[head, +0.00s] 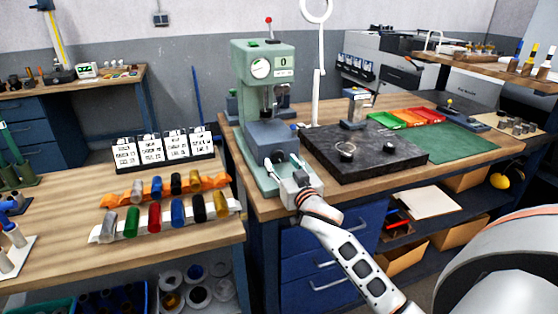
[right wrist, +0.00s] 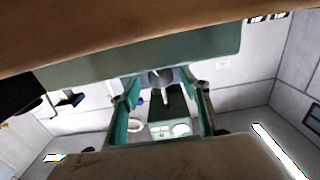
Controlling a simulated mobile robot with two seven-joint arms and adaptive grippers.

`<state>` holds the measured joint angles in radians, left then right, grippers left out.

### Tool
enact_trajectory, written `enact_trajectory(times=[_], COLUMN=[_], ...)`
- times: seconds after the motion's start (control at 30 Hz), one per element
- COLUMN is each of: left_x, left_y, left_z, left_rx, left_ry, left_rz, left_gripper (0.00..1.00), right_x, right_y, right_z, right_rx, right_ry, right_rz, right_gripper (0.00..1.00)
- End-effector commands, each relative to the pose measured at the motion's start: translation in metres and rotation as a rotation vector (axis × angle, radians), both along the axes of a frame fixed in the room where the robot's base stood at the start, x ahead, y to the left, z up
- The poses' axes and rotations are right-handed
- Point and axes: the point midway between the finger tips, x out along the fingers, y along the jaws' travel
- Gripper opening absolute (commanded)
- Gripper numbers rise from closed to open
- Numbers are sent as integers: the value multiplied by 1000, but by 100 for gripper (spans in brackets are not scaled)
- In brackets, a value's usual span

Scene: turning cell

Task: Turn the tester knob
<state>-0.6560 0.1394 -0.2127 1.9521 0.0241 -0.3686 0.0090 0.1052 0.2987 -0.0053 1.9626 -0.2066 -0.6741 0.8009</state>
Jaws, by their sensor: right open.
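The tester (head: 247,75) is a pale green bench machine with a round dial, a small display and a red-tipped lever on top. It stands at the left end of the right-hand bench. My right gripper (head: 284,163) is open at the front of the tester's lower part, and its fingers hide some of it. In the right wrist view, the tester (right wrist: 170,108) shows beyond the two spread fingers. A grey round part (right wrist: 160,78) lies between the fingertips; I cannot tell whether it is the knob or whether they touch it. My left gripper is not in view.
A dark stone plate (head: 375,160) lies right of the tester, with a green mat (head: 462,142) and coloured trays (head: 405,117) beyond. Coloured cylinders in racks and a card stand (head: 165,150) occupy the left bench. A white ring lamp (head: 316,10) rises behind the plate.

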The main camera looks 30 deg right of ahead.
Motion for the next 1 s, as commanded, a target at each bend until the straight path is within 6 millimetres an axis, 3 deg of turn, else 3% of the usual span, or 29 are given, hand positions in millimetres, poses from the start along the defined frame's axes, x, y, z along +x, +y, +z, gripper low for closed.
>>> enact_trajectory(times=[0.2, 0.53, 0.67, 0.7, 1.0], left_x=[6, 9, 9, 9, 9], left_y=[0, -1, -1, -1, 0], left_z=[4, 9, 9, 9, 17], left_rx=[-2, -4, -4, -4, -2], left_ry=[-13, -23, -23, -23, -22], left_rz=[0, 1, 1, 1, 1], left_gripper=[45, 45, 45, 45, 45], right_x=[21, 25, 24, 24, 25], right_y=[-5, -6, -6, -6, -5], right_z=[0, 0, 0, 0, 3], right_rx=[-1, -1, -1, -1, 61], right_ry=[0, 0, 0, 0, -14], right_rz=[0, 1, 1, 1, 1], right_gripper=[46, 46, 12, 8, 8])
